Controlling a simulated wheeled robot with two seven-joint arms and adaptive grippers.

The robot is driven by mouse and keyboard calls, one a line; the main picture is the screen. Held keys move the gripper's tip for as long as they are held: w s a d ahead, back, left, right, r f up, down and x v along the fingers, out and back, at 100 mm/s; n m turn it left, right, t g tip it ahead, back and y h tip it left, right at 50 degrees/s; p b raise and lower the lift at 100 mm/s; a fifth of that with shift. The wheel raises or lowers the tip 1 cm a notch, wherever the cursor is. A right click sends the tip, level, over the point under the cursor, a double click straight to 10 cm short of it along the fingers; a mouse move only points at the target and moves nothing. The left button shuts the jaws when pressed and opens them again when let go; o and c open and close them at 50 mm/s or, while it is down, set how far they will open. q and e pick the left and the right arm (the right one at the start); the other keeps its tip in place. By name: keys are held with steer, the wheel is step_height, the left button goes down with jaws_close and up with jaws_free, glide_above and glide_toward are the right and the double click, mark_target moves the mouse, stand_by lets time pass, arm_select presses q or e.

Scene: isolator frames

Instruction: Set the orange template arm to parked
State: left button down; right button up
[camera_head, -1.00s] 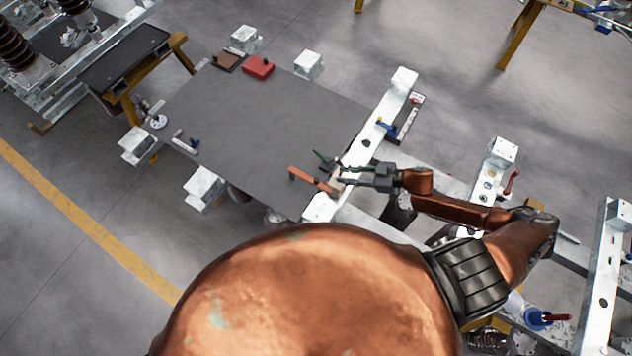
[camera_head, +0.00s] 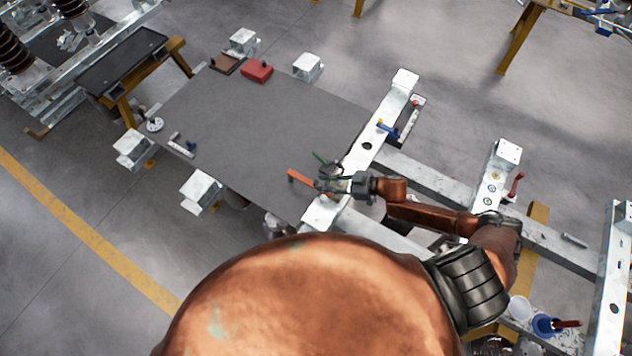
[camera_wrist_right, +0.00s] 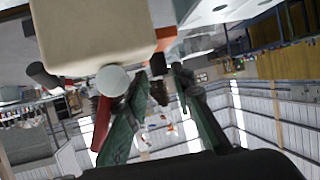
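The orange template arm (camera_head: 300,177) is a short orange bar at the right edge of the grey plate, beside the pale metal rail. Its right end is hidden by my right gripper (camera_head: 320,172). The gripper's green fingers are spread apart around the right part of the arm; whether they touch it I cannot tell. In the right wrist view the fingers (camera_wrist_right: 160,76) stand apart, with a beige block close in front at the upper left. A patch of orange (camera_wrist_right: 165,42) shows behind that block. My left gripper is not in view.
The grey plate (camera_head: 240,125) is mostly bare, with a red block (camera_head: 257,71) and a brown block (camera_head: 226,63) at its far edge. A pale rail (camera_head: 375,135) carries a blue-handled clamp (camera_head: 388,128). A post with coloured rings (camera_head: 495,175) stands to the right.

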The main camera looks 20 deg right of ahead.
mark_target(316, 182)
steer(key=shift+x, duration=1.95)
steer(key=shift+c, duration=0.3)
jaws_close()
